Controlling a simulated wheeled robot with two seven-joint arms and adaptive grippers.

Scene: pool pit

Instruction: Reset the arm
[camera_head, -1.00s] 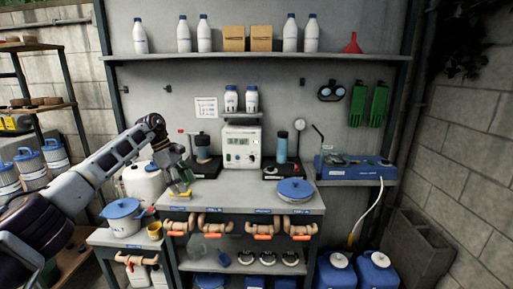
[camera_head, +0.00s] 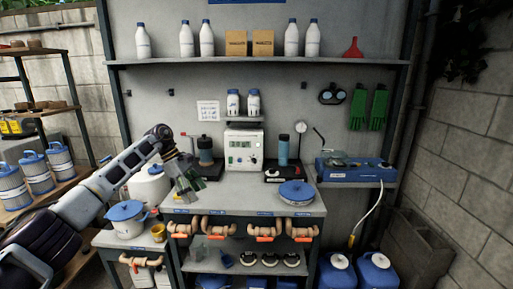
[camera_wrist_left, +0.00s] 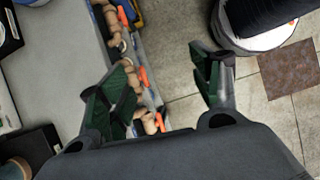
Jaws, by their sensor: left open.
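My left gripper (camera_head: 188,187) is in the head view, above the left end of the grey workbench (camera_head: 230,203). Its arm reaches in from the left. In the left wrist view the two green-padded fingers (camera_wrist_left: 168,88) stand wide apart with nothing between them. Below them show the bench edge, its pipe fittings (camera_wrist_left: 130,75) with orange handles, and the tiled floor. My right gripper is in neither view.
On the bench are a white control unit (camera_head: 243,150) and a blue lid-like disc (camera_head: 297,193). The bench's middle top is clear.

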